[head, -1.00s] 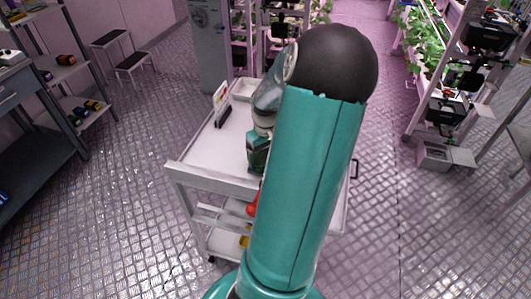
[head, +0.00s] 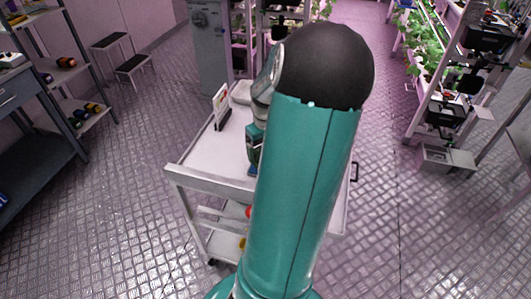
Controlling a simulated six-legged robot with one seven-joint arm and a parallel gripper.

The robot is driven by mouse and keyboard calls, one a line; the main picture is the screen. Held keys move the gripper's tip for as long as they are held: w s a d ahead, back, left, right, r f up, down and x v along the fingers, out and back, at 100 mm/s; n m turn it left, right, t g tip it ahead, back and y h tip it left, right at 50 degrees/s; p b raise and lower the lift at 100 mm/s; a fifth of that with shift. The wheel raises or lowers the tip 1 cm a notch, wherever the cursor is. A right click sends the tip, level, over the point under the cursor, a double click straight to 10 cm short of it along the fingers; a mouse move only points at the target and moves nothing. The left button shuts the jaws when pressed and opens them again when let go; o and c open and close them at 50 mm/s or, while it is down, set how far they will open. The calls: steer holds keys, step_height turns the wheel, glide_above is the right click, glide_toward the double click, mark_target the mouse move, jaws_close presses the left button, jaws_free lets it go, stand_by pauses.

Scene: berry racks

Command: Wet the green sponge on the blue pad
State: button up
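My gripper (head: 252,168) hangs low over the top of a white cart (head: 205,150), at the left edge of my teal arm. Its fingers are too small and too much covered to tell whether they are open or shut, or whether they hold anything. I cannot make out the green sponge or the blue pad. My arm hides the middle and right of the cart top.
A small upright sign (head: 221,106) and a pale tray (head: 241,92) stand on the cart's far part. Shelves (head: 62,75) are at the left, plant racks (head: 440,75) at the right. The metal floor around the cart is mostly clear.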

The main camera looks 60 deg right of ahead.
steer(key=shift+r, duration=1.7)
